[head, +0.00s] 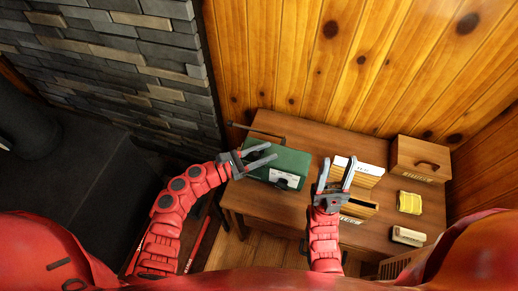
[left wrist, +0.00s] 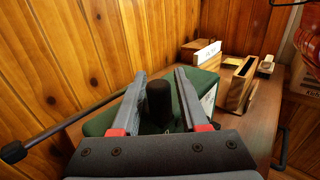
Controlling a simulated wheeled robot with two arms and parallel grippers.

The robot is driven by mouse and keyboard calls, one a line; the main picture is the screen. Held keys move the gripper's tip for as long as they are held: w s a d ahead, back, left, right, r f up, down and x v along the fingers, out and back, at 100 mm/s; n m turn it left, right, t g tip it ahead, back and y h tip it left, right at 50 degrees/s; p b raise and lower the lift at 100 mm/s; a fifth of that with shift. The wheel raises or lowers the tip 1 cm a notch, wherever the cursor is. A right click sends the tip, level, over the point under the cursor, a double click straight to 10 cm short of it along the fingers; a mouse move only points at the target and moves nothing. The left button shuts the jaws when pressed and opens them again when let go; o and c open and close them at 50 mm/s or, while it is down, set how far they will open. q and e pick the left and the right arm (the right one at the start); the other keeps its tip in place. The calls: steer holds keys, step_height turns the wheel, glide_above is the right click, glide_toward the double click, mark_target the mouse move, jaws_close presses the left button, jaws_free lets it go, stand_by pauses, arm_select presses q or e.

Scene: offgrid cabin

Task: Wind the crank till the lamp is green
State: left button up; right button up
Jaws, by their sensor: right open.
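A green box (head: 290,165) with a white label sits at the left of the wooden table. It also shows in the left wrist view (left wrist: 103,121). A long dark rod (head: 256,131) with a black end runs along its back left side. In the left wrist view a black upright knob (left wrist: 158,101) stands at the box, between the fingers of my left gripper (left wrist: 160,72). These fingers are open, with small gaps beside the knob. In the head view my left gripper (head: 273,152) is over the box. My right gripper (head: 338,162) is open and empty. I cannot make out a lamp.
The wooden table (head: 380,225) also bears an open wooden box (head: 358,208), a holder with white cards (head: 360,165), a wooden case (head: 420,158), a yellow item (head: 410,202) and a pale block (head: 408,236). Plank walls stand behind, a stone wall at the left.

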arm_select(q)
jaws_close()
steer(key=shift+f+g+b, duration=0.15)
steer(key=shift+g+b, duration=0.15)
steer(key=shift+b, duration=0.2)
steer(key=m+g+b, duration=0.1)
steer(key=b, duration=0.1)
steer(key=shift+a+h+b, duration=0.2)
steer(key=shift+h+b, duration=0.15)
steer(key=shift+h, duration=0.05)
steer(key=shift+s+m+g, duration=0.1)
steer(key=shift+m+g, duration=0.3)
steer(key=shift+g, duration=0.1)
